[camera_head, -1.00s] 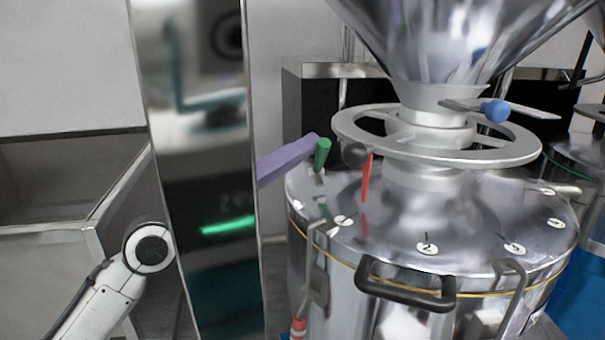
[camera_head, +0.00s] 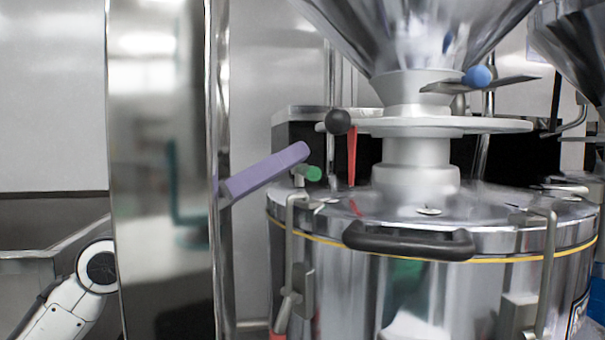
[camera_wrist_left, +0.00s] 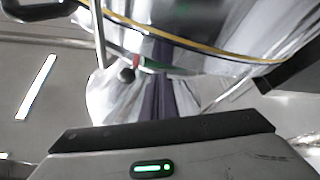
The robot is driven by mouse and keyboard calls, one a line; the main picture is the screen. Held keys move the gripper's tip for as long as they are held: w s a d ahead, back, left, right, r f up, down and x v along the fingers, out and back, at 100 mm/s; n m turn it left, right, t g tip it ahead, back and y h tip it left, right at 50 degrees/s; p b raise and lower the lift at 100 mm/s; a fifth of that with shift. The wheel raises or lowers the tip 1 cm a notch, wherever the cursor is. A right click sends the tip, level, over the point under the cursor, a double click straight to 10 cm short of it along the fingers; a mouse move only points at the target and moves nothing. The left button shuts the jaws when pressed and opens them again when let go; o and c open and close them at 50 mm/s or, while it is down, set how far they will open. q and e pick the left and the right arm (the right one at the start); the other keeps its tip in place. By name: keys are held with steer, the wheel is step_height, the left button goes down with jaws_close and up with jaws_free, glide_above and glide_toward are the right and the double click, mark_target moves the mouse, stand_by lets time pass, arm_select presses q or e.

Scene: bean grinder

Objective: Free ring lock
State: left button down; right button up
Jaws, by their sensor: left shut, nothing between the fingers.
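My left gripper (camera_head: 300,154) shows in the head view as a shut purple finger bar. It comes from behind the steel column and its tip is above and left of a short green knob (camera_head: 313,173). It holds nothing; I cannot tell whether it touches the knob. The metal ring (camera_head: 450,125) around the hopper neck is seen nearly edge-on, with a black ball (camera_head: 338,122) at its left and a thin red bar (camera_head: 352,155) below. Which part is the ring lock is unclear. In the left wrist view, dark purplish fingers (camera_wrist_left: 156,85) point toward the blurred drum. My right gripper is out of view.
A polished column (camera_head: 160,200) hides much of my left forearm. The steel drum (camera_head: 440,285) has a black handle (camera_head: 408,243) and rod clamps (camera_head: 291,235). A lever with a blue ball (camera_head: 478,76) sticks out under the hopper (camera_head: 405,35).

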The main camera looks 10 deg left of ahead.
arm_select(q)
steer(key=shift+d+f, duration=0.15)
steer(key=shift+f, duration=0.35)
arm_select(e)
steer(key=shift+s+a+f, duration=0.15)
arm_select(q)
steer(key=shift+r, duration=0.1)
